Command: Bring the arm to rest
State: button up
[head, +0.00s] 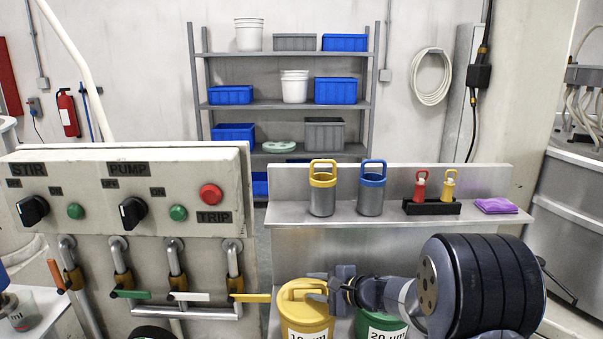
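My gripper (317,286) reaches in from the right at the end of my arm, in front of the lower part of the steel bench (400,240). Its two fingers point left with a gap between them, and I see nothing held. Behind the fingers stands a yellow-lidded bucket labelled 10 µm (305,318). A green bucket labelled 20 µm (382,330) stands to its right, partly hidden by my arm. I cannot tell whether the fingers touch the yellow bucket.
On the bench stand a yellow-topped can (322,199), a blue-topped can (371,199), a black holder (432,207) with red and yellow bottles, and a purple cloth (495,205). A control panel (100,168) with knobs and valve levers fills the left. A shelf rack (285,104) stands behind.

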jog(key=shift+x, duration=0.8)
jog(key=shift+s+d+r, duration=0.1)
jog(key=shift+d+r, duration=0.05)
jog(key=shift+r, duration=0.65)
